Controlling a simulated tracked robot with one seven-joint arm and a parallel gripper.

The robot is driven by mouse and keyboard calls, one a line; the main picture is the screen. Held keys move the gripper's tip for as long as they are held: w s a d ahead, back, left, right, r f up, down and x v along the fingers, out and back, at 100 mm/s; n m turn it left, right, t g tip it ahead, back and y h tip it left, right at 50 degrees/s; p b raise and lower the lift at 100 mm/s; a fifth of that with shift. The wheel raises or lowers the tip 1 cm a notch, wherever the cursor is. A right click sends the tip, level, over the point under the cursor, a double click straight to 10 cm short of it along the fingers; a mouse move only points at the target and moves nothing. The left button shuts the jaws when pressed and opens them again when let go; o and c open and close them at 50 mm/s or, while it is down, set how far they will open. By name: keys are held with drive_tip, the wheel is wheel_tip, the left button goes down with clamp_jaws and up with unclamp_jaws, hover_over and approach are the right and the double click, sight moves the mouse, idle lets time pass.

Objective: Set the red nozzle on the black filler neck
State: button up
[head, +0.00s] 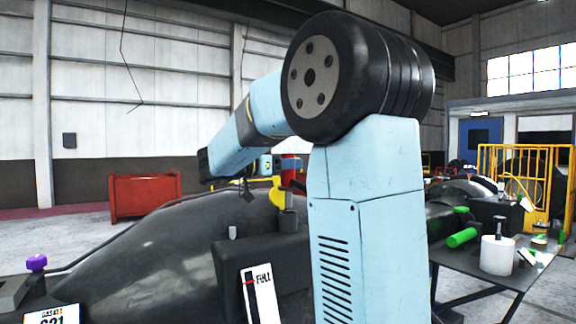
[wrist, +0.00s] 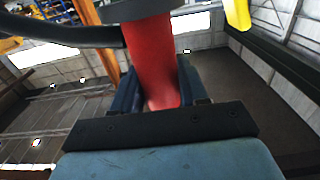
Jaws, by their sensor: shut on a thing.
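The red nozzle (head: 288,172) shows as a small upright strip behind my arm in the head view. In the wrist view the red nozzle (wrist: 150,62) stands between the fingers of my gripper (wrist: 160,92), which is shut on it. A dark part crosses its top there. In the head view, the black filler neck (head: 289,221) rises from the dark machine body below the nozzle, with a yellow piece (head: 277,193) beside it. A thin grey stem shows between the nozzle and the neck. I cannot tell whether it touches the neck or enters it.
The dark rounded machine body (head: 150,250) fills the foreground, with a FULL gauge (head: 260,292) and a purple knob (head: 36,263). A table (head: 475,274) at right holds a white canister (head: 497,255) and green items. A red bin (head: 146,196) stands at back left.

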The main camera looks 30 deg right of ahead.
sight(283, 183)
drive_tip(key=shift+f, duration=3.15)
idle(0.5)
drive_tip(key=o, duration=1)
drive_tip(key=shift+r, duration=0.1)
drive_tip(key=shift+r, duration=0.3)
wheel_tip(283, 183, up, 3)
drive_tip(key=shift+s+f, duration=0.1)
drive_tip(key=shift+f, duration=0.1)
drive_tip(key=s+a+r, duration=0.1)
drive_tip(key=s+r, duration=0.2)
drive_tip(key=s, duration=0.1)
drive_tip(key=s+a+r, duration=0.1)
drive_tip(key=s+r, duration=0.2)
drive_tip(key=s, duration=0.2)
drive_tip(key=s+a+r, duration=0.1)
drive_tip(key=s+r, duration=0.2)
drive_tip(key=s, duration=0.1)
drive_tip(key=shift+s+a+r, duration=0.15)
drive_tip(key=shift+a+r, duration=0.1)
drive_tip(key=shift+a, duration=0.15)
